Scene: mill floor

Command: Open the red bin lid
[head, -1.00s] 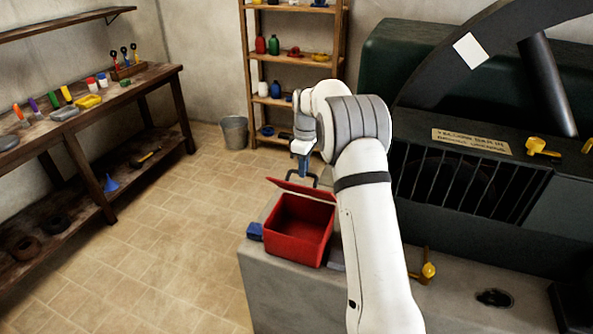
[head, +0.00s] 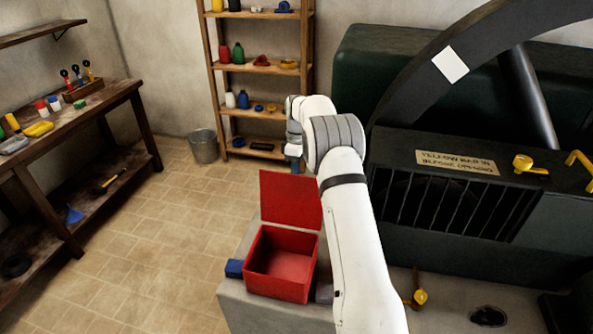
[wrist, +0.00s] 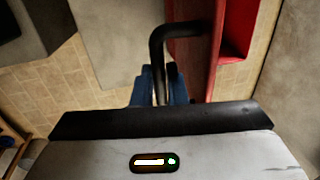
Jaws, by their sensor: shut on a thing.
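The red bin (head: 283,288) sits on a grey block with its top open and its inside looking empty. Its red lid (head: 290,200) stands roughly upright at the far edge of the bin. My gripper (head: 296,167) is behind the lid's top right, mostly hidden by my arm. In the wrist view, the blue fingers of my gripper (wrist: 160,88) are shut on a dark bent handle (wrist: 158,50) beside the red lid (wrist: 190,65).
A small blue block (head: 234,268) sits left of the bin. A dark machine with a barred grille (head: 440,195) stands to the right. A grey bucket (head: 203,146) and a wooden shelf (head: 219,75) are behind. Tiled floor (head: 150,240) at left is clear.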

